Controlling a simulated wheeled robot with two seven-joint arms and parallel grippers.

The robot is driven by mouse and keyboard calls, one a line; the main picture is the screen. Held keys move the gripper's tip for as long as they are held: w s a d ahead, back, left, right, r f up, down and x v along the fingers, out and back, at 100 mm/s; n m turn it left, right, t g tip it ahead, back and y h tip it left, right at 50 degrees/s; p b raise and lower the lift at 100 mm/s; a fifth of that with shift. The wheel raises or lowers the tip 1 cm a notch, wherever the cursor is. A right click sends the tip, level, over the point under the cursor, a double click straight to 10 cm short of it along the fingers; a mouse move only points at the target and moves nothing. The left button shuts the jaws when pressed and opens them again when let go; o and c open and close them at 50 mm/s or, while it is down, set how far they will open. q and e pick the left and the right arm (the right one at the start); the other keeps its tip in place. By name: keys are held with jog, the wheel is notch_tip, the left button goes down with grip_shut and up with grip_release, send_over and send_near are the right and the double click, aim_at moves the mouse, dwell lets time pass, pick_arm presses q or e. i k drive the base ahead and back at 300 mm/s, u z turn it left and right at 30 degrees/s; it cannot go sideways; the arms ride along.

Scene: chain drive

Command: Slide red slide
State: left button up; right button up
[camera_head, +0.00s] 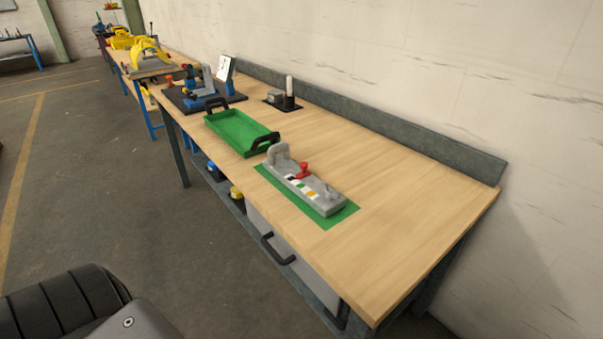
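A grey device (325,201) with a raised bracket at its far end lies on a green mat (343,217) on the wooden workbench. A red slide with a knob (303,170) sits on its far side, near the middle of its length. White, black, green and orange marks run along the device's top. Neither of my grippers shows in the head view. A dark ribbed part of my own body fills the lower left corner, away from the bench.
The workbench (420,205) has clear wood right of the device and a raised grey back edge against the wall. A green tray (232,133) with black handles stands left of the device. Behind it are a blue-and-grey fixture (199,90) and a black stand (283,103).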

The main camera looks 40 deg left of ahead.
aim_at(303, 165)
jog(key=k, duration=1.25)
jog(key=u, duration=0.8)
jog(key=i, duration=1.15)
jog(key=z, duration=0.35)
